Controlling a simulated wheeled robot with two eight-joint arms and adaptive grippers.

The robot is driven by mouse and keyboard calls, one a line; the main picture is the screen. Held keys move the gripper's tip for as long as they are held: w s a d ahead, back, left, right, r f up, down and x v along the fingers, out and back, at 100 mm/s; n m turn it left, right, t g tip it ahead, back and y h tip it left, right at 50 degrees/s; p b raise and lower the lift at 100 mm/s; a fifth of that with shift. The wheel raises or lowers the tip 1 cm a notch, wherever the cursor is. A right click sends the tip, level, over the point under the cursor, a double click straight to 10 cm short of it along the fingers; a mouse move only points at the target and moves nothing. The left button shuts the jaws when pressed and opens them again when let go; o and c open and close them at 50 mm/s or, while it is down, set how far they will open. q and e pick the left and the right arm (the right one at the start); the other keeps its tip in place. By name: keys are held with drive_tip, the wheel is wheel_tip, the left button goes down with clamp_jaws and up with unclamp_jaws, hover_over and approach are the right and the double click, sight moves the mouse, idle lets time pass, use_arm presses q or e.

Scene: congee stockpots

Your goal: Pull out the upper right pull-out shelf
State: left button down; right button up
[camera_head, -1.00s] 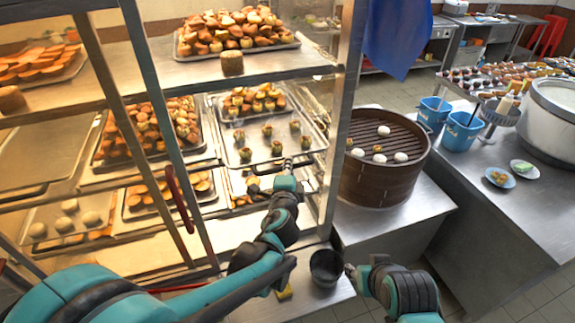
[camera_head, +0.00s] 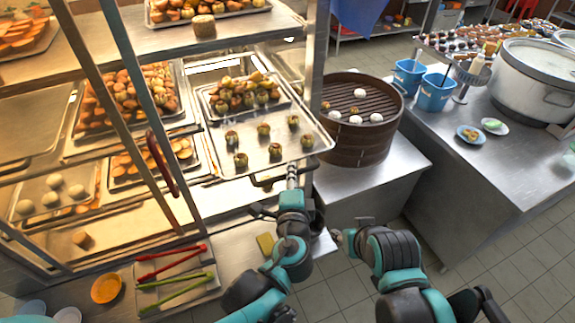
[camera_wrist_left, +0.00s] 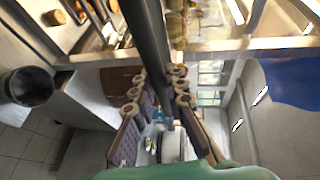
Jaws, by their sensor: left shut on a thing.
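The upper right pull-out shelf (camera_head: 216,165) is a metal tray in the glass-sided warming cabinet, with several dark-topped buns and a smaller tray of pastries on it. It juts out past the cabinet's front frame. My left gripper (camera_head: 291,176) is at its front edge, shut on the dark bar handle (camera_head: 262,183). In the left wrist view, the dark bar (camera_wrist_left: 147,45) runs between the fingers of my left gripper (camera_wrist_left: 158,92). My right gripper (camera_head: 338,238) is low, right of the cabinet and apart from the shelf; its finger opening is unclear.
A bamboo steamer (camera_head: 362,145) with buns stands close to the shelf's right. The cabinet's glass door with a red handle (camera_head: 162,162) is at left. Tongs lie on a tray (camera_head: 178,288) below.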

use_arm(q)
drive_tip(key=shift+s, duration=0.1)
idle(0.3)
drive_tip(key=c, duration=1.5)
unclamp_jaws()
drive_tip(key=shift+c, duration=0.2)
drive_tip(key=v, duration=1.2)
drive_tip(key=s+a+f+n+g+b, duration=0.1)
drive_tip(key=a+f+n+g+b, duration=0.1)
drive_tip(key=a+f+n+g, duration=0.2)
drive_tip(key=s+a+f+n+g+y+b, duration=0.1)
drive_tip(key=a+f+n+g+b, duration=0.2)
drive_tip(key=a+f+n, duration=0.7)
drive_tip(key=a+n+g, duration=0.1)
drive_tip(key=a+n, duration=0.3)
drive_tip(key=a, duration=0.4)
drive_tip(key=shift+f+g, duration=0.2)
drive_tip(key=shift+g, duration=0.1)
